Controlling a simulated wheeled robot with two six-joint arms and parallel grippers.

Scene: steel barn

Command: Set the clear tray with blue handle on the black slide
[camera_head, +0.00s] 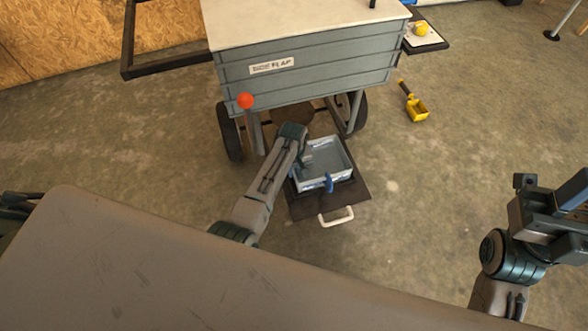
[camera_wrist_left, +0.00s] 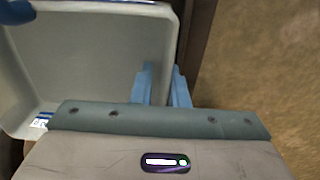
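The clear tray with blue handle (camera_head: 341,179) is over the black slide (camera_head: 302,208), toward the slide's far part. I cannot tell whether its base touches the slide. Its blue handle (camera_head: 329,184) is on the near side. My left gripper (camera_head: 308,160) is at the tray's left wall. In the left wrist view my left fingers (camera_wrist_left: 163,86) straddle the tray's wall (camera_wrist_left: 166,45), one inside and one outside, and look shut on it. My right gripper (camera_head: 552,205) is at the right edge, away from the tray; its fingers are unclear.
The slide, with a white handle (camera_head: 336,217), sticks out below a grey wheeled cart (camera_head: 310,75). A red ball-topped lever (camera_head: 246,101) stands left of my arm. A yellow scoop (camera_head: 415,108) lies on the floor at right. The floor right of the slide is clear.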

